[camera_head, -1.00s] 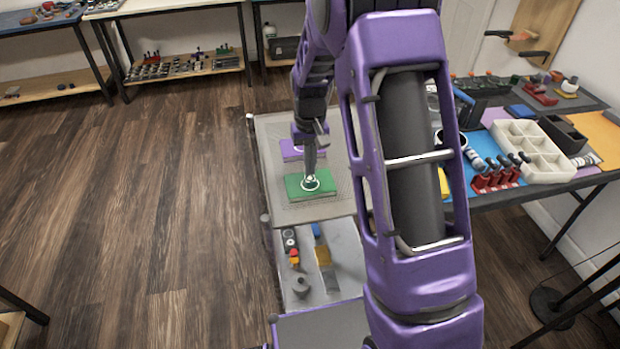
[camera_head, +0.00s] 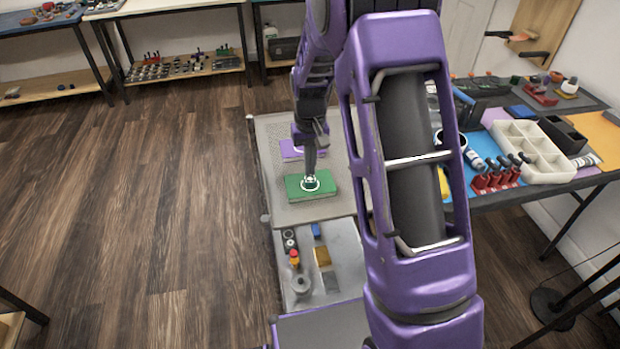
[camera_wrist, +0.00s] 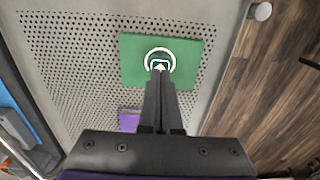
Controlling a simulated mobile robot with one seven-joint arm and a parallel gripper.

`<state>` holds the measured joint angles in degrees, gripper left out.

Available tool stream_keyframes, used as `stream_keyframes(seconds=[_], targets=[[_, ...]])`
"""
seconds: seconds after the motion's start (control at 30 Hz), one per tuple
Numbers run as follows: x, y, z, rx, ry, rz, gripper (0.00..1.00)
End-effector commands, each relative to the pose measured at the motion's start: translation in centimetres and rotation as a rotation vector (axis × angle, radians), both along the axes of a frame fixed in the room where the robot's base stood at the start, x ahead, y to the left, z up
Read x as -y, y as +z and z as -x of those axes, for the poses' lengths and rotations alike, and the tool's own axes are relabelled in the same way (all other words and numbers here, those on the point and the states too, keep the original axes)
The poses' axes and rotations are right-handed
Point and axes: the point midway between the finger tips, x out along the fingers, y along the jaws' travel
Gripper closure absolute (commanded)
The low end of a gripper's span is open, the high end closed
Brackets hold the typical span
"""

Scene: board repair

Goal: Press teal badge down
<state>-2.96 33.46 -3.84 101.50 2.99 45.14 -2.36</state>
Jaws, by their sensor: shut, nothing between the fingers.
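A green board (camera_head: 296,188) lies flat on the perforated top of a grey cart (camera_head: 275,130); it also shows in the wrist view (camera_wrist: 190,75). On it is a white ring (camera_wrist: 148,54) with a small badge-like piece (camera_head: 311,186) inside, whose teal colour I cannot make out clearly. My gripper (camera_head: 310,177) points down at the ring, fingers together and empty. In the wrist view the fingertips (camera_wrist: 160,72) overlap the ring and partly hide the piece. I cannot tell whether they touch it.
A purple board (camera_head: 290,149) lies behind the green one, partly hidden by my gripper. The cart's lower shelf (camera_head: 346,255) holds small parts. A workbench at the right carries a white compartment tray (camera_head: 540,155) and red-stand tools (camera_head: 490,180). Wooden floor is clear at left.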

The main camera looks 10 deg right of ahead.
Motion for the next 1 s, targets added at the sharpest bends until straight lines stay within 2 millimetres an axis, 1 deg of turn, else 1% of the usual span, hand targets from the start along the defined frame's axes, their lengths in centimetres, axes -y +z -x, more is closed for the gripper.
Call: stream_keyframes(seconds=[0.57,1.0], targets=[[0.0,-0.03,0.0,0.0,0.0,0.0,1.0],[0.0,-0.9,0.02,-0.001,0.0,0.0,1.0]])
